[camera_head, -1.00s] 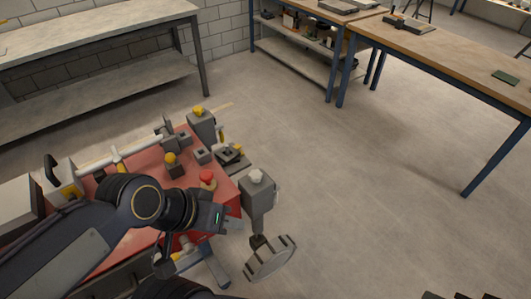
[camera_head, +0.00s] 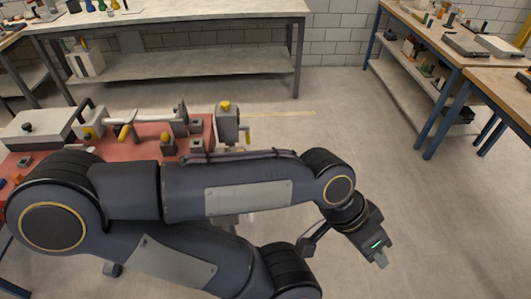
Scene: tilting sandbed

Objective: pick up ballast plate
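I cannot pick out a ballast plate with certainty in the head view. My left arm comes in from the left and stretches across the lower half of the picture. Its gripper (camera_head: 377,255) is at the lower right, over bare floor, pointing down and to the right. No held object shows at its fingertips, and the finger gap is too small to judge. The red-topped rig (camera_head: 135,145) is at the left, partly hidden behind my arm. My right gripper is not in view.
A pale workbench (camera_head: 200,18) with a lower shelf stands at the back left. Blue-legged wooden benches (camera_head: 510,90) stand at the right, with grey flat items (camera_head: 470,45) on top. Open floor (camera_head: 370,130) lies between.

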